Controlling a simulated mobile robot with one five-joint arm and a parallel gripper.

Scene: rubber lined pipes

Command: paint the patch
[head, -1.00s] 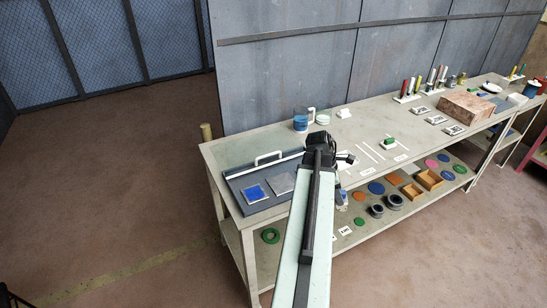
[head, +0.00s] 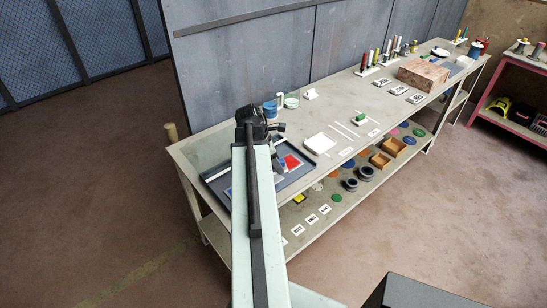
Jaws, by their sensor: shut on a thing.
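A dark tray (head: 217,176) lies at the near left end of the bench. A bright red patch (head: 292,162) shows on it, just right of my arm. Some blue shows on the tray left of the arm, but my arm hides most of that part. My gripper (head: 278,166) is over the tray, beside the red patch and largely behind my wrist. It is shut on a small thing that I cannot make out. I cannot tell whether that thing touches the patch.
A blue can (head: 270,109) and a pale green cup (head: 291,101) stand behind the tray. A white square (head: 320,143) lies right of it. The lower shelf (head: 320,215) holds rings, discs and boxes.

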